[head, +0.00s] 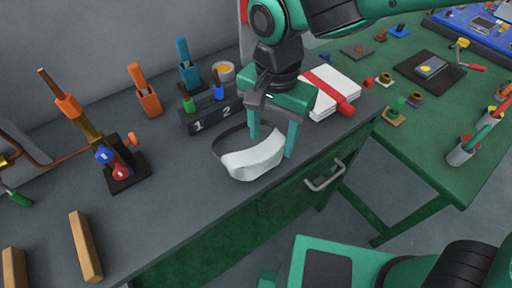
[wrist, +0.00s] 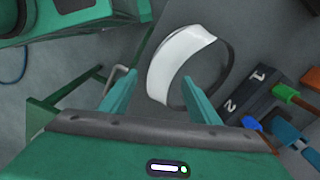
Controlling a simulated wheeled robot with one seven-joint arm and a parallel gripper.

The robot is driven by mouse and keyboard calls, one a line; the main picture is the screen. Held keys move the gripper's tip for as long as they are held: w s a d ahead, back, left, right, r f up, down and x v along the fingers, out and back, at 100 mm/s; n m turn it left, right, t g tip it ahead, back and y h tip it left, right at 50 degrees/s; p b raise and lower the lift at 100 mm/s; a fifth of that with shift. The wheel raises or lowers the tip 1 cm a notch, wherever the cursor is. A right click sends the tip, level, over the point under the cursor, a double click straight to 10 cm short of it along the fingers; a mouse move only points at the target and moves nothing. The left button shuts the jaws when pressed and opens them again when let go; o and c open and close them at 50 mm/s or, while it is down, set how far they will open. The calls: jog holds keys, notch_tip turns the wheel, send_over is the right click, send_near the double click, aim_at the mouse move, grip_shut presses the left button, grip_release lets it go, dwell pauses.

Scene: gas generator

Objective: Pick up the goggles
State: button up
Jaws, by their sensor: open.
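The goggles (head: 254,160) have a white front and a dark strap and lie on the grey workbench top near its front edge. They also show in the wrist view (wrist: 175,62), ahead of the fingers. My gripper (head: 272,145) is open and points down over the goggles, with one teal finger near the strap and the other at the right end of the white front. I cannot tell the exact height of the fingertips above the bench.
A dark block marked 1 and 2 (head: 212,113) stands just behind the goggles, holding green and blue plugs. A white book with a red band (head: 331,93) lies to the right. An orange torch stand (head: 128,172) and wooden bars (head: 86,246) are left. The bench between is clear.

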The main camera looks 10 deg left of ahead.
jog(key=shift+a+f, duration=0.1)
jog(key=shift+f, duration=2.7)
jog(key=c, duration=1.2)
